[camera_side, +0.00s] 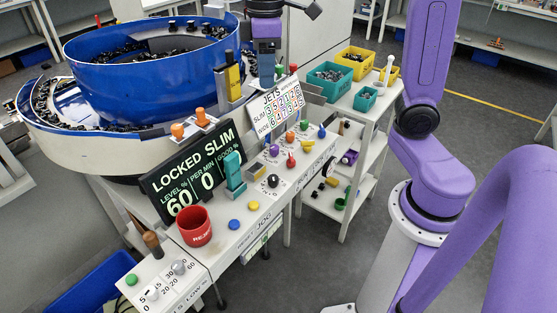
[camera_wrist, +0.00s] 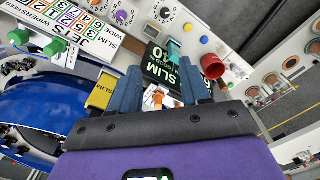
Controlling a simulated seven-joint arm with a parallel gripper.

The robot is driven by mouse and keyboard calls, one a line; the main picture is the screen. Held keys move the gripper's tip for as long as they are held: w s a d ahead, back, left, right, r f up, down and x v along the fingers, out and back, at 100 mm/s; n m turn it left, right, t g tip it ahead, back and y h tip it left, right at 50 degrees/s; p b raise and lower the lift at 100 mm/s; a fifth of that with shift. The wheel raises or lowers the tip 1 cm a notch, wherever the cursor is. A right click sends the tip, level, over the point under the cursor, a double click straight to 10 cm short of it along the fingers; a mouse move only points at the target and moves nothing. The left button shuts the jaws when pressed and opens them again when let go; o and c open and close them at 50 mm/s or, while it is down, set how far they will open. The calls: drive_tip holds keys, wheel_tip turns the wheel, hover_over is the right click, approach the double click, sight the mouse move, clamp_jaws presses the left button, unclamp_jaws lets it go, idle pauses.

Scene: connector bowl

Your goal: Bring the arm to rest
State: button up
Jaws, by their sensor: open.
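My gripper (camera_side: 266,66) hangs over the back of the white control bench, just right of the blue feeder bowl, with its fingers pointing down. In the wrist view the two blue-grey fingers of my gripper (camera_wrist: 160,76) are spread apart. No held object shows between them; the black display and an orange knob appear beyond the gap. The display (camera_side: 192,171) reads "LOCKED SLIM", with 60 and 0 below. In the side view my fingertips are close to the JETS panel (camera_side: 277,107); whether they touch anything is unclear.
The blue bowl (camera_side: 150,75) with dark parts stands left of my gripper. A yellow block (camera_side: 234,78) is close beside it. A teal lever (camera_side: 234,173), a red reject cup (camera_side: 195,226) and several knobs stand on the bench. A cart with bins (camera_side: 341,80) is at right.

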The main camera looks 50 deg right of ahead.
drive_tip(key=s+f+n, duration=0.2)
drive_tip(key=s+f, duration=0.3)
drive_tip(key=s, duration=0.5)
drive_tip(key=s+f+n, duration=0.1)
drive_tip(key=s+f, duration=0.5)
drive_tip(key=s, duration=0.5)
drive_tip(key=shift+s+a+f+n, duration=0.2)
drive_tip(key=shift+s+a+n, duration=0.05)
drive_tip(key=shift+a+n, duration=0.15)
idle(1.2)
